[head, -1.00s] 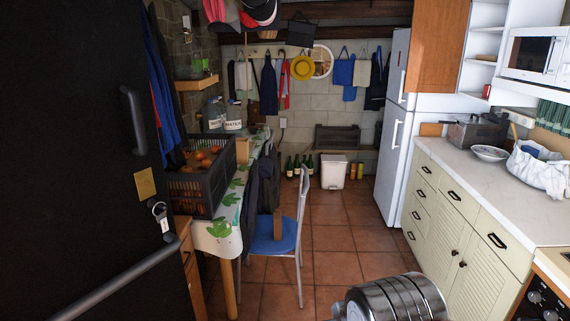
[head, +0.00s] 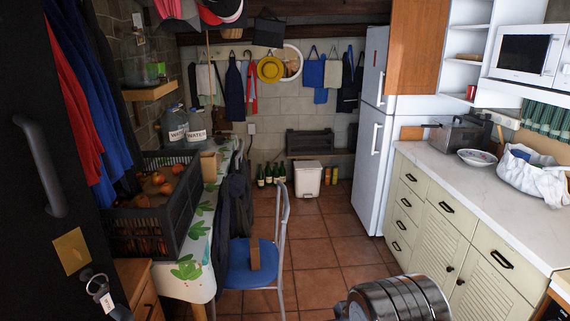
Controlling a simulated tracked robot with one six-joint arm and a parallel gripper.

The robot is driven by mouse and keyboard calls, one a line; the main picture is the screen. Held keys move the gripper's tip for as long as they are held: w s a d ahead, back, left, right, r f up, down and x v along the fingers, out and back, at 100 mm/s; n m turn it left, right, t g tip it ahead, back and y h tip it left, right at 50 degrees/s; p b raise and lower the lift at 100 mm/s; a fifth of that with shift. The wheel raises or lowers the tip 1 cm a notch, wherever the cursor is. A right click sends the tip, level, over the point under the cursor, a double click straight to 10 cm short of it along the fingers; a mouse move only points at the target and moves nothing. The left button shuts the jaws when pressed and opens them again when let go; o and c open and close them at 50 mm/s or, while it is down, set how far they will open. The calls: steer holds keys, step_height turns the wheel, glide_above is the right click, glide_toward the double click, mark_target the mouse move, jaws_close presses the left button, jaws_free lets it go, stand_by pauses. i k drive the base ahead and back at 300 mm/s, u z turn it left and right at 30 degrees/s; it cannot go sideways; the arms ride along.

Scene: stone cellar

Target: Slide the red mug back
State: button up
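A small red thing (head: 471,91), which looks like the red mug, stands on a low shelf of the white open shelving (head: 470,60), left of the microwave. It is too small for me to make out a handle. My gripper is not in view; only a ribbed metal part of my arm shows at the bottom edge, well short of the shelving.
A black door (head: 40,230) is close on the left. A crate (head: 180,225) sits on the table, with a blue-seated chair (head: 250,262) beside it. A pale counter (head: 480,190) runs along the right. Tiled floor (head: 325,240) between is clear.

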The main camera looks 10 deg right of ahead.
mark_target(471, 90)
steer(key=z, duration=0.2)
steer(key=i, duration=0.7)
steer(key=z, duration=0.55)
steer(key=i, duration=0.75)
steer(key=z, duration=0.65)
steer(key=i, duration=0.95)
steer(key=z, duration=0.3)
steer(key=k, duration=0.6)
steer(key=u, duration=0.4)
steer(key=i, duration=0.95)
steer(key=u, duration=0.45)
